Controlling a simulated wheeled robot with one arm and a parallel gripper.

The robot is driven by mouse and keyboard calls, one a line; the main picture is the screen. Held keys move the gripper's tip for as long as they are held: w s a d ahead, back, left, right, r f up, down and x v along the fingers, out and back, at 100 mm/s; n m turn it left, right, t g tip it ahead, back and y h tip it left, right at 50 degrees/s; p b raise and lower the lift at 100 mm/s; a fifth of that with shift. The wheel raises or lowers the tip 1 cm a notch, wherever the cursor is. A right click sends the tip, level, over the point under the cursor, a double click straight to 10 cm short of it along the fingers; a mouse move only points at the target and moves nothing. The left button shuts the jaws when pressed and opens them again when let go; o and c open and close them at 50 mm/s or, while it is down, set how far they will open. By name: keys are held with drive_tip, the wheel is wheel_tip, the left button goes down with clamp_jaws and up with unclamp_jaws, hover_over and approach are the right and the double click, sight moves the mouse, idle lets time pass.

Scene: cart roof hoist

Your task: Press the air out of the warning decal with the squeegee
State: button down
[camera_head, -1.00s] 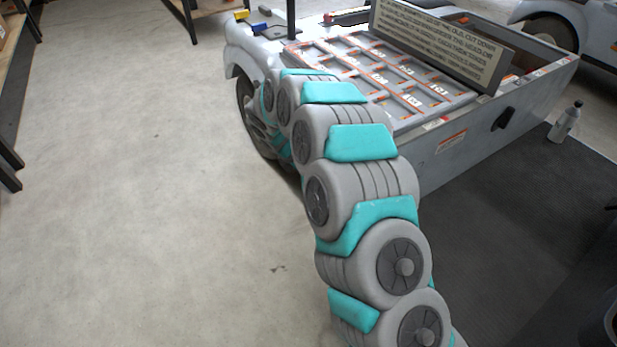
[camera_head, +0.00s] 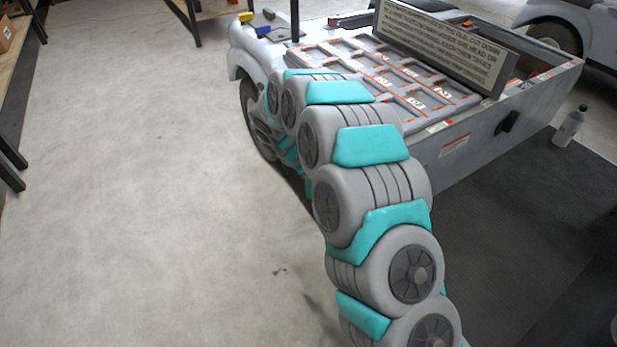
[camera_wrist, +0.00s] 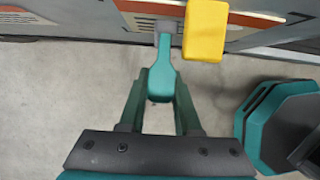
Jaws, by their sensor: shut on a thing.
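In the wrist view my gripper (camera_wrist: 158,108) is shut on a teal-handled tool (camera_wrist: 161,78), which looks like the squeegee. Its narrow neck points up the picture to a grey end in front of an orange-and-cream decal (camera_wrist: 250,20) on the cart's grey side. I cannot tell whether that end touches the decal. A yellow block (camera_wrist: 205,30) covers part of the decal; whether it belongs to the tool is unclear. In the head view my arm hides the gripper and tool. Another orange-and-white label (camera_head: 454,145) is on the cart's side wall.
The grey cart (camera_head: 470,165) has a tray of compartments (camera_head: 385,75) and a text sign (camera_head: 440,45) on top. Yellow (camera_head: 245,16) and blue (camera_head: 262,29) items lie at its far left. A bottle (camera_head: 568,128) stands at right. Floor left of my arm is clear.

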drive_tip(key=shift+s+d, duration=0.2)
drive_tip(key=shift+s, duration=0.1)
drive_tip(key=shift+s+d, duration=0.1)
drive_tip(key=shift+s+d, duration=0.95)
drive_tip(key=shift+s, duration=0.3)
drive_tip(key=shift+s+d, duration=0.1)
drive_tip(key=shift+s+d, duration=0.45)
drive_tip(key=shift+s, duration=0.2)
drive_tip(key=shift+s+d, duration=0.45)
drive_tip(key=shift+s, duration=0.2)
drive_tip(key=s+a, duration=0.4)
drive_tip(key=a, duration=0.1)
drive_tip(key=shift+a+p, duration=0.3)
drive_tip(key=shift+a, duration=0.1)
